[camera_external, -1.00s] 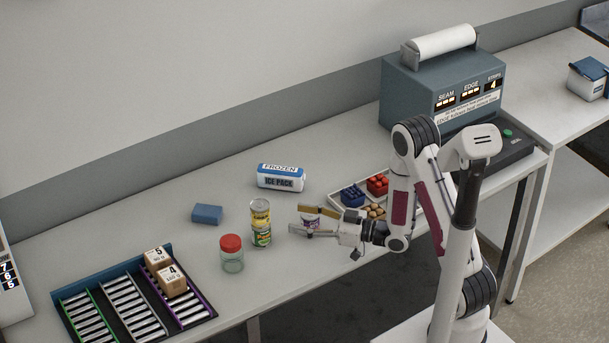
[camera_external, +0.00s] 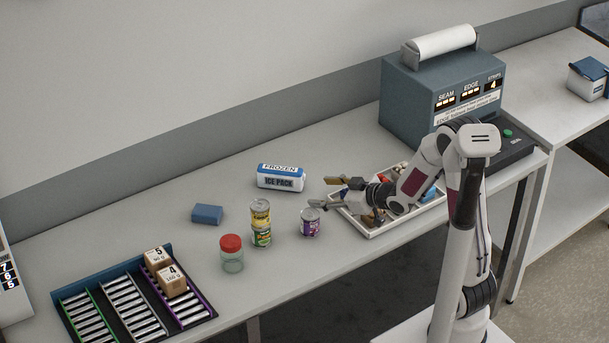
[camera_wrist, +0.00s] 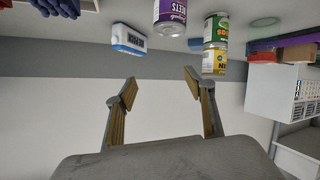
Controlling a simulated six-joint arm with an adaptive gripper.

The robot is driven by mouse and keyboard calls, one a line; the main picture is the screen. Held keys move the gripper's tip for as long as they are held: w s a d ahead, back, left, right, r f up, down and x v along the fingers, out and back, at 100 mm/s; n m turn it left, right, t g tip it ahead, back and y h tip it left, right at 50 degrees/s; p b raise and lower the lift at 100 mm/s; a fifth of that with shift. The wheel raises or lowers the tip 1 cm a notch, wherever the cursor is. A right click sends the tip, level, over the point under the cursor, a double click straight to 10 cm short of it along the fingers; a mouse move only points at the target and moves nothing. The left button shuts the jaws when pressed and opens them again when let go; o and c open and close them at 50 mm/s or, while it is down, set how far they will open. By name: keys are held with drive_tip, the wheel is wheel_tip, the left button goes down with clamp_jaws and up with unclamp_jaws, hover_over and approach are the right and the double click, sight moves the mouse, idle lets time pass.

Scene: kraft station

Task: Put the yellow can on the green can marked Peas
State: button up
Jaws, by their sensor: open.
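The yellow can (camera_external: 260,210) stands upright on top of the green can (camera_external: 261,236) in the external view. The two look roughly aligned. The wrist view is upside down, so the yellow can (camera_wrist: 214,62) appears below the green can (camera_wrist: 216,30) there. The green can's lettering is too small to read surely. My gripper (camera_external: 321,192) is open and empty, raised to the right of the stack and apart from it. Its spread fingers (camera_wrist: 160,78) show nothing between them in the wrist view.
A purple can (camera_external: 310,222) stands just right of the stack, near my gripper. A red-lidded jar (camera_external: 232,254) stands to the left. A blue block (camera_external: 207,214) and an ice pack (camera_external: 281,178) lie behind. A tray (camera_external: 375,233) is partly hidden by my arm.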

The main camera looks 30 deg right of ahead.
drive_tip(key=s+d+r+m+g+h, duration=0.35)
drive_tip(key=s+d+r+h, duration=0.2)
drive_tip(key=s+d, duration=0.4)
drive_tip(key=s+a+m+g, duration=0.1)
drive_tip(key=s, duration=0.9)
drive_tip(key=s+a+r+m+g+y, duration=0.1)
drive_tip(key=s+a+m+g, duration=0.1)
drive_tip(key=s, duration=0.8)
drive_tip(key=shift+s+r, duration=0.3)
drive_tip(key=shift+s, duration=0.05)
